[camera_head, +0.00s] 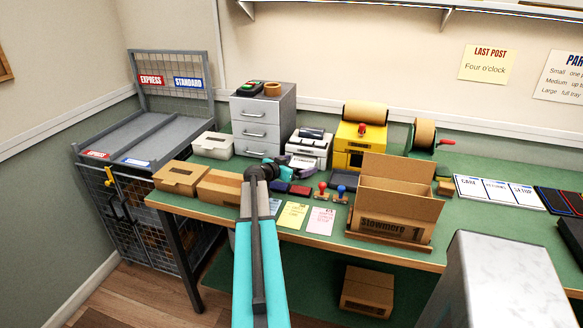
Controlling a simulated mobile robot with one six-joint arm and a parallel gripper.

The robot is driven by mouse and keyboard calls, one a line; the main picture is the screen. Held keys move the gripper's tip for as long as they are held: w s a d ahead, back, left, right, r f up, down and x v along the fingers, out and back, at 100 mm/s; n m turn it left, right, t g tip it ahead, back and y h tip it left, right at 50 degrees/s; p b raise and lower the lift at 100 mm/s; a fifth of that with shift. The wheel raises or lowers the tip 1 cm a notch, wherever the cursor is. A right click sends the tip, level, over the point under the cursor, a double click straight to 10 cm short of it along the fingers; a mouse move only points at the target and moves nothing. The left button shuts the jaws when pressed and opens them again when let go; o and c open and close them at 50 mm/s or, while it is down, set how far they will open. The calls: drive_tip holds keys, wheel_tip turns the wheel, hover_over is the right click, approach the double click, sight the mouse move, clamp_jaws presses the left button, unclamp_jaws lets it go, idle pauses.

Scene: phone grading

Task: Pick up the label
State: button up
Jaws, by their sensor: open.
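I cannot clearly make out a label. The white printer-like machine (308,146) stands at the back of the green bench, left of the yellow machine. My gripper (301,161) is at the front of this white machine, its jaws small in the picture and open. My wrist and gripper cover part of the machine's lower front, so a label there would be hidden. I cannot tell whether the jaws touch anything.
Closed cardboard boxes (181,178) lie left of my arm. Stamps (341,191) and coloured notes (293,215) lie in front. An open carton (396,200) stands to the right. A drawer unit (263,114) and yellow machine (359,142) stand behind. A wire cage (146,215) is at left.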

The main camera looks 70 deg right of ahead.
drive_tip(key=shift+s+d, duration=0.1)
drive_tip(key=shift+d, duration=0.2)
drive_tip(key=c, duration=1.1)
drive_tip(key=shift+c, duration=0.3)
